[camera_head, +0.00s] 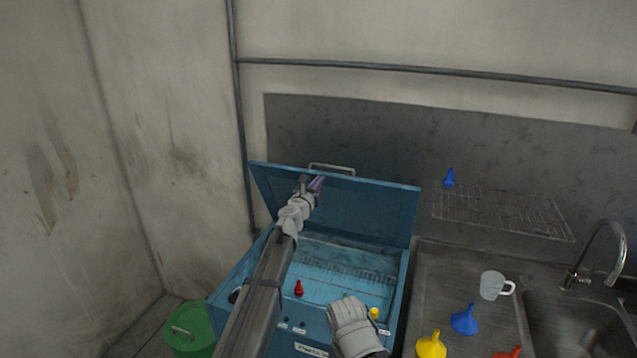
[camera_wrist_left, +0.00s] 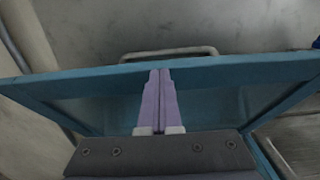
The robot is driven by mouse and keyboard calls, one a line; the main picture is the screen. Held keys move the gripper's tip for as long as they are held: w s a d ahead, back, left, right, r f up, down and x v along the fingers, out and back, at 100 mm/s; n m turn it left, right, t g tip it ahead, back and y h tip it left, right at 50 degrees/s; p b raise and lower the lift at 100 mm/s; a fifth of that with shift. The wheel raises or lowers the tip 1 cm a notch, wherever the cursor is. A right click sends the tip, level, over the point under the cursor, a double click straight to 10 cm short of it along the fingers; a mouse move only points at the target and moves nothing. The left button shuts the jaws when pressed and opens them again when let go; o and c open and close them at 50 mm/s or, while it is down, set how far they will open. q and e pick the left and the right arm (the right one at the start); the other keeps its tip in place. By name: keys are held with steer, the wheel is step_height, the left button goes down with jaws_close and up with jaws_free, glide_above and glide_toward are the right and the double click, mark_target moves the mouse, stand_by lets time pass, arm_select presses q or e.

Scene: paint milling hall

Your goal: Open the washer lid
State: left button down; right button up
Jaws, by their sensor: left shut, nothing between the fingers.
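The washer (camera_head: 390,300) is a blue box at the lower middle of the head view. Its blue lid (camera_head: 375,210) stands raised at the back, steeply upright, so the inside shows. A grey bar handle (camera_head: 332,168) sits on the lid's top edge. My left gripper (camera_head: 316,184) is shut and empty in front of the upper part of the lid. In the left wrist view its purple fingers (camera_wrist_left: 160,75) are together, with their tips at the lid's top edge (camera_wrist_left: 220,70), just below the handle (camera_wrist_left: 168,54). Whether they touch the lid I cannot tell. My right gripper is out of view.
A red bottle-shaped item (camera_head: 298,288) is in the washer. A pale grey glove-like thing (camera_head: 355,328) covers its front edge. Right are a mug (camera_head: 491,285), blue funnel (camera_head: 465,320), yellow funnel (camera_head: 431,346) and sink tap (camera_head: 610,250). A green bin (camera_head: 190,325) stands left.

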arm_select(q)
steer(key=r+p+v, duration=0.2)
steer(key=r+v, duration=0.1)
steer(key=v, duration=1)
steer(key=s+d+f+m+g+h, duration=0.25)
steer(key=s+f+m, duration=0.2)
steer(key=m, duration=0.25)
steer(key=s+d+f+m+g+h, duration=0.1)
steer(key=s+d+f+m+g, duration=0.15)
steer(key=s+m, duration=0.4)
steer(key=s+a+f+m+g+y, duration=0.2)
steer(key=s+a+f+m+g, duration=0.15)
steer(key=s+f+m, duration=0.3)
steer(key=s+a+f+m+g+y, duration=0.2)
steer(key=s+f+m+g+y, duration=0.1)
steer(key=s+f+m+g, duration=0.3)
steer(key=s+a+f+m+g+y, duration=0.2)
steer(key=s+a+f+m+y, duration=0.15)
steer(key=s+a+m, duration=0.45)
steer(key=s+d+f+m+g+y+b, duration=0.1)
steer(key=s+d+f+m+b, duration=0.1)
steer(key=s+d+f+b, duration=0.5)
steer(key=s+d, duration=0.1)
steer(key=d, duration=0.2)
steer(key=shift+s+f+y+b, duration=0.15)
steer(key=shift+f+y+b, duration=0.15)
steer(key=shift+f+y, duration=0.1)
